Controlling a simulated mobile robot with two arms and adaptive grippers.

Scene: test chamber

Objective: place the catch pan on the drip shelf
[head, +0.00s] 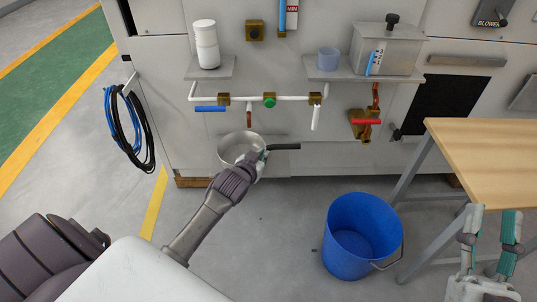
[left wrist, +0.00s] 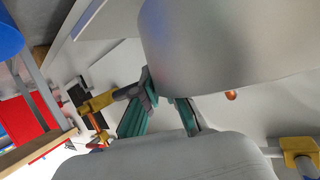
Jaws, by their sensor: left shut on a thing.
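The catch pan (head: 228,147) is a round, shiny metal pan with a black handle (head: 285,147) pointing right. It is below the copper spout (head: 249,118) at the test panel. My left gripper (head: 259,157) is shut on its handle, close to the pan's body. The pan's wall (left wrist: 230,50) fills the upper right of the left wrist view, with the teal fingers (left wrist: 160,112) beside it. A pale ledge (head: 276,139), apparently the drip shelf, shows behind the pan; whether they touch I cannot tell. My right gripper (head: 490,232) is open and empty at lower right.
A blue bucket (head: 345,240) stands on the floor, left of a wooden table (head: 485,150). A white pipe with valve handles (head: 270,99) runs above the pan. Higher shelves hold a white bottle (head: 207,45), a cup (head: 328,59) and a grey tank (head: 395,50). Hoses (head: 128,130) hang at left.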

